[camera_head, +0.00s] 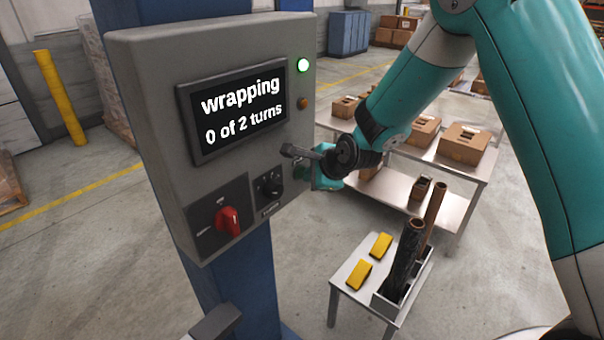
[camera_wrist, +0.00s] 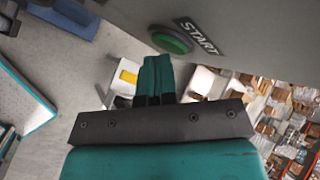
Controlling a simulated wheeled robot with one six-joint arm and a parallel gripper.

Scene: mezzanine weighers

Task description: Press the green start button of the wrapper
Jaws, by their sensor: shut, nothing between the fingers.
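The wrapper's grey control box (camera_head: 150,90) stands on a blue column. The green start button (camera_wrist: 170,40) shows in the wrist view, set in the box face beside a START label (camera_wrist: 200,37). My gripper (camera_wrist: 156,62) is shut and empty, its fingertips just below the button in that picture. I cannot tell whether they touch it. In the head view my wrist is beside the box's lower right edge, and the fingertips are not clear.
A red rotary switch (camera_head: 228,220) and a black knob (camera_head: 269,185) sit low on the box. A steel bench (camera_head: 455,205) with cartons stands behind my arm. Open floor lies left.

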